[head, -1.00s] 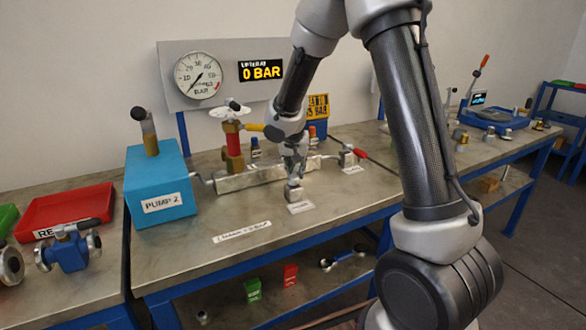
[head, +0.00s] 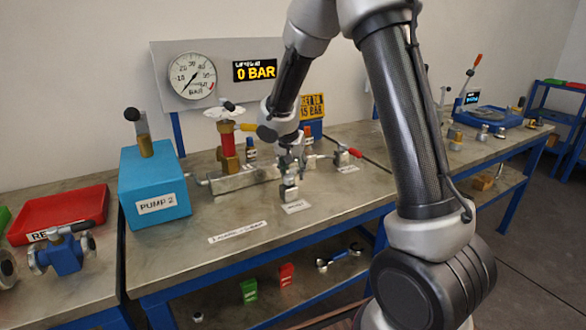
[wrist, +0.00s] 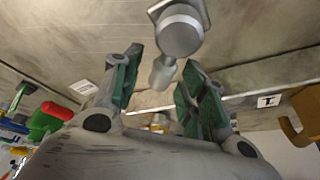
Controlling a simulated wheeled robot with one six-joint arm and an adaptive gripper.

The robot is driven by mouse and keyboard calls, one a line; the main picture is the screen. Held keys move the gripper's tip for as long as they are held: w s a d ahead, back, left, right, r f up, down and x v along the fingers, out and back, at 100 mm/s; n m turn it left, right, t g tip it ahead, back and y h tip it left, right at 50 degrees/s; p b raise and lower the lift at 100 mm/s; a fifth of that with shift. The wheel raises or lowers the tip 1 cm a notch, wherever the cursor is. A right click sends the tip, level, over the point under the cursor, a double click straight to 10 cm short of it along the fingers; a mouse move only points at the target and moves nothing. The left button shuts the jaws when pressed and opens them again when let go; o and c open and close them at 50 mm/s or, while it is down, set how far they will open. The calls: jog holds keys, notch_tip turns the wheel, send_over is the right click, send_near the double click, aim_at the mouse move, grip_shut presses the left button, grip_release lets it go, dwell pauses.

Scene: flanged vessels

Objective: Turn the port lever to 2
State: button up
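My gripper (head: 289,160) points down at the bench, just above and behind a small grey metal fitting (head: 289,190) with a white label in front. In the wrist view my gripper (wrist: 163,58) is open, with green-padded fingers apart. A grey cylindrical fitting (wrist: 180,32) lies just past the fingertips, and its smaller round-ended part (wrist: 163,73) reaches between the fingers. It may be the port lever; I cannot tell. I see no contact with the pads. A red-handled lever (head: 354,152) stands to the right. The position numbers are not readable.
The blue PUMP 2 box (head: 155,190) and a red-bodied valve (head: 227,140) with a white handwheel stand to the left. A yellow handle (head: 248,127) is close beside my wrist. The gauge (head: 190,76) stands behind; the display (head: 255,70) reads 0 BAR.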

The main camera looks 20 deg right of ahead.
aim_at(289, 177)
jog(key=shift+r, duration=0.1)
jog(key=v, duration=1.2)
jog(key=s+d+r+n+y, duration=0.1)
jog(key=s+d+r+n, duration=0.2)
jog(key=s, duration=1.2)
jog(key=s+d+r+n+t+y, duration=0.1)
jog(key=s+d+n, duration=0.3)
jog(key=s, duration=1.1)
jog(key=shift+s+d+r+n+y, duration=0.3)
jog(key=shift+d+r+y, duration=0.1)
jog(key=shift+d+r, duration=0.45)
